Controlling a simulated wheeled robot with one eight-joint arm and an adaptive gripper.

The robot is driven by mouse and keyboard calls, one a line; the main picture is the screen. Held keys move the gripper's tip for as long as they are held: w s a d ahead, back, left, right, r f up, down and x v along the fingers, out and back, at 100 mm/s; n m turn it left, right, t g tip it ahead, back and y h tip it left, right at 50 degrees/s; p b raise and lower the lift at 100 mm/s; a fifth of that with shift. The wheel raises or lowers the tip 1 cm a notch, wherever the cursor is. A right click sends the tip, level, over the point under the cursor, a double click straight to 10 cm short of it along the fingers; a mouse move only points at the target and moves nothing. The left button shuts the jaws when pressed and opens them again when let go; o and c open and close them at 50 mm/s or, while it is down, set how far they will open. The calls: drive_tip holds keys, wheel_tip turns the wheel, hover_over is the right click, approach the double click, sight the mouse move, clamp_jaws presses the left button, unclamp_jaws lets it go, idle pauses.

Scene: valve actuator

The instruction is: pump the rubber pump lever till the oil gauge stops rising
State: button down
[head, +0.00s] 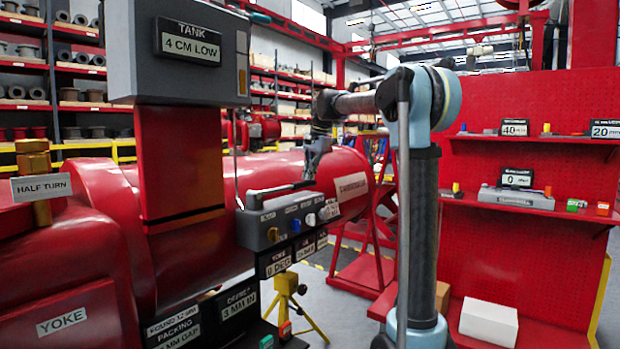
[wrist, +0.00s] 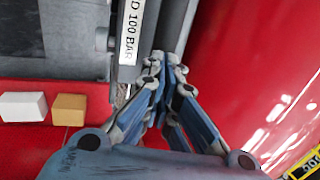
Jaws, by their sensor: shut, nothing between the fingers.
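In the head view a dark rod-like lever (head: 277,189) runs roughly level above a grey valve block, from its left end toward my gripper. I take it to be the pump lever. My gripper (head: 311,178) is shut at or near the lever's right end, pointing down; touching cannot be told. In the wrist view my gripper (wrist: 170,58) has its fingertips together with nothing between them, beside a label ending "D 100 BAR" (wrist: 130,32). The grey tank box (head: 185,85) carries a sign (head: 188,42) reading "TANK 4 CM LOW". A narrow strip (head: 242,62) on its right side may be the oil gauge.
The grey valve block (head: 262,232) has gold, blue and white knobs. A big red cylinder (head: 340,178) lies close behind my gripper. A brass fitting (head: 36,190) with a "HALF TURN" tag stands at left. Red shelves (head: 535,145) with displays are at right.

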drive_tip(key=v, duration=1.3)
drive_tip(key=s+d+f+n+h, duration=0.1)
drive_tip(key=s+d+f+n, duration=0.1)
drive_tip(key=s+d+f, duration=0.6)
drive_tip(key=s+d+f+n, duration=0.2)
drive_tip(key=s+d+f, duration=0.2)
drive_tip(key=s+f, duration=0.7)
drive_tip(key=s+d+f+n, duration=0.1)
drive_tip(key=s+d+f, duration=0.2)
drive_tip(key=s+f, duration=0.8)
drive_tip(key=s+d+f+n+h, duration=0.1)
drive_tip(key=s+d+f+n, duration=0.1)
drive_tip(key=s+f, duration=0.9)
wheel_tip(320, 180, down, 6)
drive_tip(key=shift+d+r+n+t+h, duration=0.2)
drive_tip(key=shift+d+n+t+h, duration=0.15)
drive_tip(key=shift+d, duration=0.4)
drive_tip(key=shift+a, duration=0.1)
